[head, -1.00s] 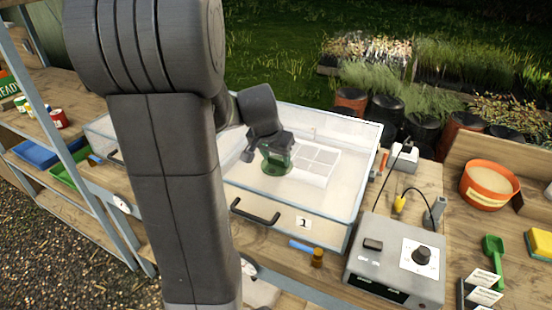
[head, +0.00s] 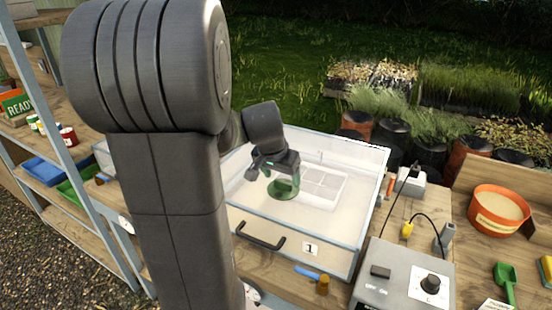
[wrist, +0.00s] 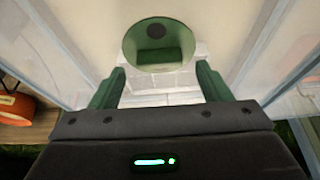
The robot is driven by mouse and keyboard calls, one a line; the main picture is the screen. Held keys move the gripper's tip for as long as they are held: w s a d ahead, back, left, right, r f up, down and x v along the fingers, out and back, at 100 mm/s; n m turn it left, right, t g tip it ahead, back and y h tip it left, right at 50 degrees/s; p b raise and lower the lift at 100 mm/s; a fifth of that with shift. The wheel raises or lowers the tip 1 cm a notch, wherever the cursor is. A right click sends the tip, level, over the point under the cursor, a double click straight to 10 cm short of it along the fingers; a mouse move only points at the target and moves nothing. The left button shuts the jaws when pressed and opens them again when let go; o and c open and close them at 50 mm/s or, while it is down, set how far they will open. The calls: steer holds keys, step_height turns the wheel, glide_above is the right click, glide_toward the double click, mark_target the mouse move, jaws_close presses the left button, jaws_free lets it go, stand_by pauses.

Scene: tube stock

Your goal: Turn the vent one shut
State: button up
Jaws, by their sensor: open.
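The vent is a round green disc (head: 284,188) on the clear lid of the tray labelled 1. In the wrist view the disc (wrist: 140,47) is near the top centre, with a dark round spot and a darker rectangular patch on it. My gripper (head: 282,178) hangs over the disc from the back. In the wrist view its two green fingers (wrist: 158,78) are spread apart with nothing held between them. The disc lies just beyond the fingertips. I cannot tell whether the fingers touch it, or whether the vent is open or shut.
The clear lid (head: 345,160) covers the tray, which has a black front handle (head: 260,237). A grey control box (head: 400,275) with a dial, a plug with cable and an orange pot (head: 498,213) stand to the right. Shelves (head: 60,200) are at the left.

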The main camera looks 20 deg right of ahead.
steer(key=v, duration=1.1)
steer(key=shift+a+r, duration=0.15)
steer(key=shift+r, duration=0.2)
steer(key=shift+s, duration=0.15)
steer(key=x, duration=1.4)
steer(key=shift+r, duration=0.1)
